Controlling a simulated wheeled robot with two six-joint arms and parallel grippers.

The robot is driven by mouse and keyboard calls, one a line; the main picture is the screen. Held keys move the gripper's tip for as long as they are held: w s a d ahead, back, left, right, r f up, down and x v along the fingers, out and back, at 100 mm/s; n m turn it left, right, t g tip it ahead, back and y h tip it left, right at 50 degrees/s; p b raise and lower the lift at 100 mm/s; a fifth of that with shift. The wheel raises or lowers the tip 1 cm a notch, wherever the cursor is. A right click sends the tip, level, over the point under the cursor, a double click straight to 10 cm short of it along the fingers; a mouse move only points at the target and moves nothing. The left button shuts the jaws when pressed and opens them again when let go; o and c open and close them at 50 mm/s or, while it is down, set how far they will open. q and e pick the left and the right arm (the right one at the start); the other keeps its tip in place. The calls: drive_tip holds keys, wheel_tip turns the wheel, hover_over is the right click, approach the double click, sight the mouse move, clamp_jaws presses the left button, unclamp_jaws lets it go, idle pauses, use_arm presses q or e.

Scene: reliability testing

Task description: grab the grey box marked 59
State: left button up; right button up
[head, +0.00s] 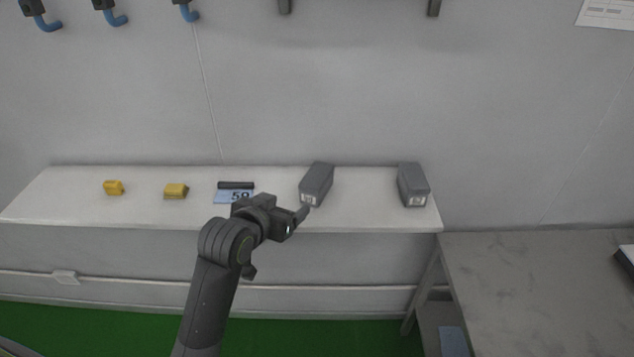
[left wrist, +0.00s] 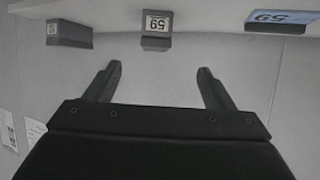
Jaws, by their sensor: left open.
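The grey box marked 59 (head: 317,181) stands on the white shelf, right of its middle, with its label facing the front edge. In the left wrist view, which is upside down, this box (left wrist: 156,42) shows beyond the fingers, roughly centred between them, and its label appears to read 59. My left gripper (head: 304,213) is just in front of the box in the head view. In the wrist view the left gripper (left wrist: 158,75) is open, with nothing between its fingers. My right gripper is not in view.
A second grey box (head: 412,184) stands at the shelf's right end. A blue card marked 59 (head: 222,197) with a dark bar, and two yellow blocks (head: 114,187) (head: 176,191), lie to the left on the white shelf (head: 70,208). A grey table (head: 540,290) stands at the right.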

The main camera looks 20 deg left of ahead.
use_arm(q)
drive_tip(key=w+d+r, duration=0.1)
drive_tip(key=w+r, duration=0.1)
drive_tip(key=w, duration=0.1)
drive_tip(key=p, duration=0.2)
approach(316, 175)
drive_tip(key=shift+t, duration=0.3)
drive_tip(key=x, duration=0.4)
drive_tip(key=shift+w+d+f, duration=0.1)
drive_tip(key=shift+w, duration=0.1)
drive_tip(key=shift+w+f+p, duration=0.25)
drive_tip(key=shift+w+p, duration=0.05)
drive_tip(key=shift+w, duration=0.2)
drive_tip(key=shift+w+f+p, duration=0.25)
drive_tip(key=shift+w+p, duration=0.1)
drive_tip(key=shift+w, duration=0.1)
drive_tip(key=shift+f+p+x, duration=0.2)
drive_tip(key=shift+p+x, duration=0.35)
drive_tip(key=shift+x, duration=1.45)
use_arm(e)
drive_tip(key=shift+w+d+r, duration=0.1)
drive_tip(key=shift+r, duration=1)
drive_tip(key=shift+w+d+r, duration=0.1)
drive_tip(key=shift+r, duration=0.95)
use_arm(q)
drive_tip(key=shift+s, duration=0.15)
drive_tip(key=shift+c, duration=0.2)
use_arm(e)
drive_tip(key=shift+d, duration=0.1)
